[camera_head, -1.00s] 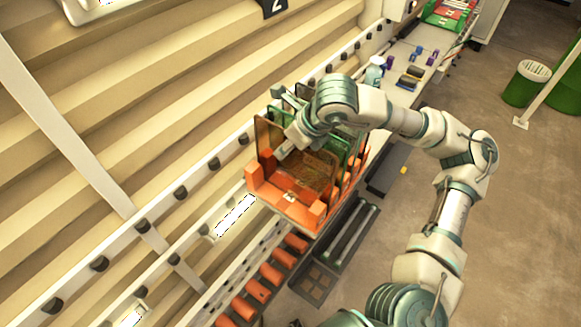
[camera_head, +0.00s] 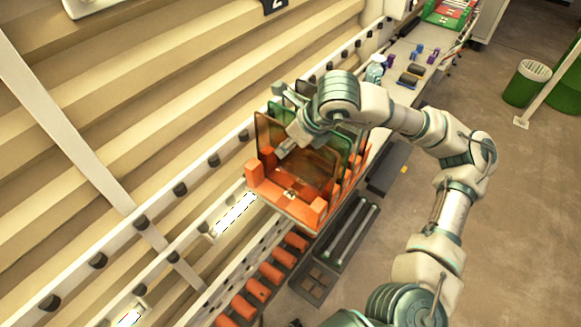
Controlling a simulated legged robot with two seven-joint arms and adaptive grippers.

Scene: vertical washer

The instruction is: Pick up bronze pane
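The bronze pane (camera_head: 312,172) stands upright at the front of an orange rack (camera_head: 258,186), its lower part between the rack's orange posts. A green pane (camera_head: 337,142) stands just behind it, with darker panes further back. My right gripper (camera_head: 286,152) reaches down from above at the upper middle of the bronze pane. A finger shows in front of the pane's face. The other finger is hidden, so I cannot tell whether the gripper is open or holds the pane. My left gripper is not in view.
Several orange rollers (camera_head: 271,275) and a dark tray (camera_head: 338,250) lie below the rack. A white rail with dark knobs (camera_head: 181,189) runs along the left. The bench behind carries small objects (camera_head: 411,76). A green bin (camera_head: 523,86) stands on open floor at right.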

